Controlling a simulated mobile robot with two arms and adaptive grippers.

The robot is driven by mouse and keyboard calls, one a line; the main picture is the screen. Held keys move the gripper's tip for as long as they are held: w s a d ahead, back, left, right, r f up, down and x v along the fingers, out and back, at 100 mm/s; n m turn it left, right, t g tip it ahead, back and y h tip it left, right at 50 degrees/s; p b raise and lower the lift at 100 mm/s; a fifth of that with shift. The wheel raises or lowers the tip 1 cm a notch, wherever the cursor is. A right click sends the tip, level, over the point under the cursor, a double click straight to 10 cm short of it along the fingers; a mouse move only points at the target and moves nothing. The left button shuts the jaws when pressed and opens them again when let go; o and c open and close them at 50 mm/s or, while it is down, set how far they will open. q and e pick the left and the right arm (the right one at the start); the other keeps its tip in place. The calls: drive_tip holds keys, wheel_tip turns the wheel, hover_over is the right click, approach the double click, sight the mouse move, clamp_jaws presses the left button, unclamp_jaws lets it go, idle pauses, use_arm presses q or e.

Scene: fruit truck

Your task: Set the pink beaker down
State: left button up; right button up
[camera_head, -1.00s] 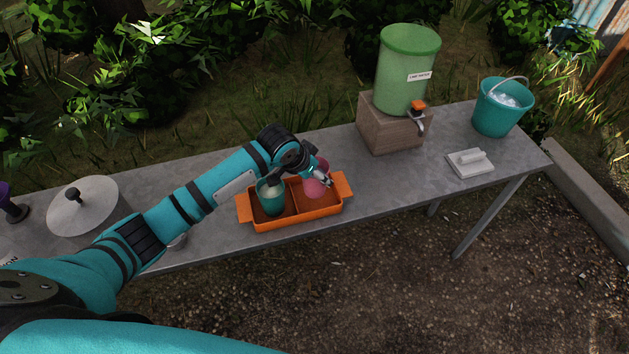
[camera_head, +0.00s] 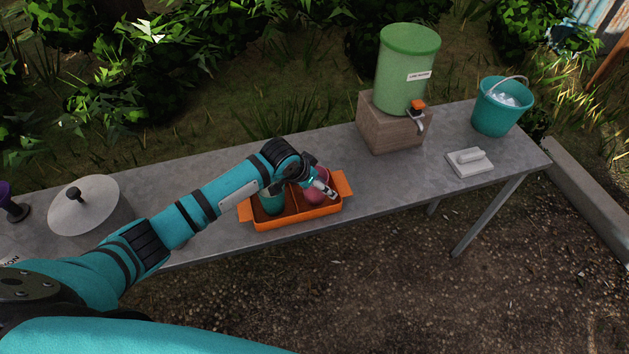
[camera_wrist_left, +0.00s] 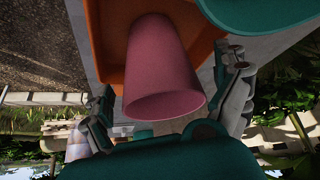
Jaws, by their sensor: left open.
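The pink beaker (camera_head: 315,197) stands in the right compartment of the orange tray (camera_head: 290,222), partly hidden by my left gripper (camera_head: 325,188). In the left wrist view the pink beaker (camera_wrist_left: 165,65) lies between the two spread fingers of my left gripper (camera_wrist_left: 170,105). A gap shows between the beaker and the fingers, and the gripper is open. A teal beaker (camera_head: 271,204) stands in the tray's left compartment, partly behind my wrist. My right gripper is not in view.
A green dispenser (camera_head: 405,70) with an orange tap stands on a wooden block (camera_head: 390,128) behind the tray. A lidded pot (camera_head: 84,207) is at left.

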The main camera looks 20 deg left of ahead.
use_arm(q)
drive_tip(key=shift+r, duration=0.15)
drive_tip(key=v, duration=1.2)
drive_tip(key=shift+b, duration=0.4)
idle(0.5)
